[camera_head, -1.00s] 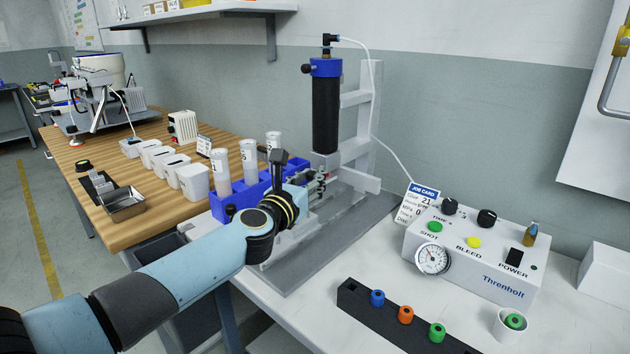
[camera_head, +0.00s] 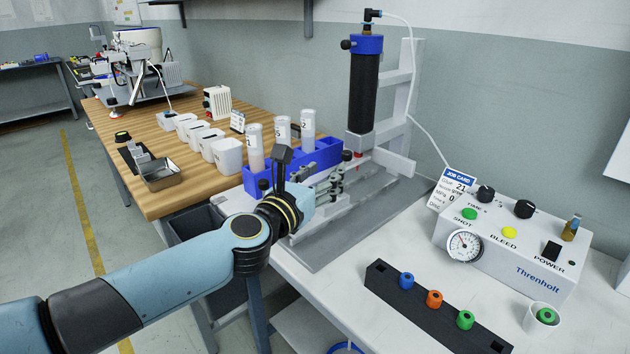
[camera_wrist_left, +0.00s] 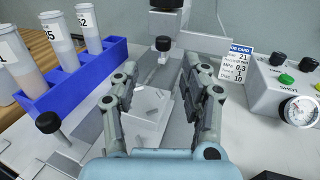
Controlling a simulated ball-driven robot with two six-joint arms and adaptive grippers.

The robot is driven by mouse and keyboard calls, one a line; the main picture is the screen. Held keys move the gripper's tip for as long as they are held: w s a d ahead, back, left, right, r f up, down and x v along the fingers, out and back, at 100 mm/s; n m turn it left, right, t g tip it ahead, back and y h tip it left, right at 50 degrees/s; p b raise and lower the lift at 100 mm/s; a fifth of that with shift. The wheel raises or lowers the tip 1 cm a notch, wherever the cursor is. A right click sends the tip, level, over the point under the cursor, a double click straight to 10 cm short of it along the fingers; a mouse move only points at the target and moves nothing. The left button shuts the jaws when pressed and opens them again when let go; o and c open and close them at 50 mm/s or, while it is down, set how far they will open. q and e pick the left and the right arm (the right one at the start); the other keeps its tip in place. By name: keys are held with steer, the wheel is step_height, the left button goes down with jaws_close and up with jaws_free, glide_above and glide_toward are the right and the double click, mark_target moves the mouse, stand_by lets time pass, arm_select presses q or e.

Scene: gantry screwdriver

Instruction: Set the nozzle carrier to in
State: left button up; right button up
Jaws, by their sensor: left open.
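The same knob seems to show in the left wrist view (camera_wrist_left: 163,44), beyond the fingertips. My left gripper (camera_head: 336,182) is open at the front left of the fixture. In the wrist view its fingers (camera_wrist_left: 160,80) stand apart above a pale block (camera_wrist_left: 148,108), touching nothing visible. My right gripper is out of view.
A blue rack (camera_head: 295,165) with labelled tubes stands close left of the gripper. Another black knob (camera_wrist_left: 48,122) is left of the fingers. A control box (camera_head: 510,240) and a black strip with coloured nozzles (camera_head: 385,285) stand to the right.

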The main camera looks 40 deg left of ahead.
arm_select(q)
steer(key=v, duration=0.3)
steer(key=shift+s, duration=0.15)
stand_by(0.4)
